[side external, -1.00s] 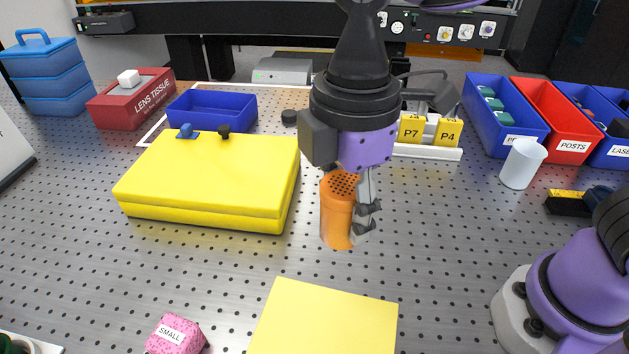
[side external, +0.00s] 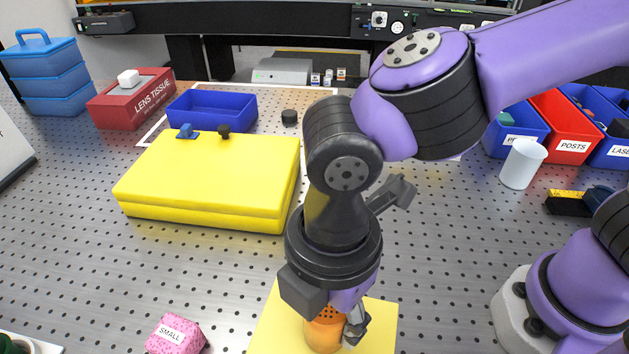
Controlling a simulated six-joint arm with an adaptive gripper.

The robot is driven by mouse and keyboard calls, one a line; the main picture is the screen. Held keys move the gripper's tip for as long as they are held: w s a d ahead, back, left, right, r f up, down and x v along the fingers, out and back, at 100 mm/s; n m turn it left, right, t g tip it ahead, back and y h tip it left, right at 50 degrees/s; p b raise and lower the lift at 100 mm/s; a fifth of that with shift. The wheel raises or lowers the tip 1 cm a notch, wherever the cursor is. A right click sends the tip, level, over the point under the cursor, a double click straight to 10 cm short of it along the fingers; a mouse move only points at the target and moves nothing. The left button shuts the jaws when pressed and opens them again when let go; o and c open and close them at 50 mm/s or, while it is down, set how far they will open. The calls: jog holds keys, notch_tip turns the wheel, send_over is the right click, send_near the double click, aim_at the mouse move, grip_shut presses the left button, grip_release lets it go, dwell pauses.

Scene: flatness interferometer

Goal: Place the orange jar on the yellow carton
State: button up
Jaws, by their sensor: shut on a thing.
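The orange jar (side external: 322,336), with a dotted top, is upright in my gripper (side external: 338,330). One finger shows along its right side; the other is hidden. The jar is in front of the flat top of a pale yellow carton (side external: 276,326) at the bottom of the side external view. My gripper and the jar cover much of that top, and the frame cuts off the carton's near part. I cannot tell whether the jar touches the carton or hangs above it.
A larger yellow case (side external: 210,180) lies to the left on the perforated table. A pink block marked SMALL (side external: 176,335) sits left of the carton. A white cup (side external: 522,163) and blue and red bins (side external: 565,125) stand at the right.

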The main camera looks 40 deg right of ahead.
jog(key=shift+f, duration=0.1)
jog(key=o, duration=1.2)
jog(key=r, duration=1.2)
jog(key=shift+w+d, duration=0.25)
jog(key=shift+d, duration=0.05)
jog(key=w+d+f+m+t, duration=0.1)
jog(key=d+m+t, duration=0.1)
jog(key=d+m, duration=0.4)
jog(key=w+d+f+m+t, duration=0.1)
jog(key=d+m, duration=0.6)
jog(key=d, duration=0.3)
jog(key=w+d+f+m+t, duration=0.1)
jog(key=d+f+m+t, duration=0.1)
jog(key=d+m, duration=0.5)
jog(key=shift+w+d+t, duration=0.1)
jog(key=shift+d+t, duration=0.2)
jog(key=shift+d, duration=0.7)
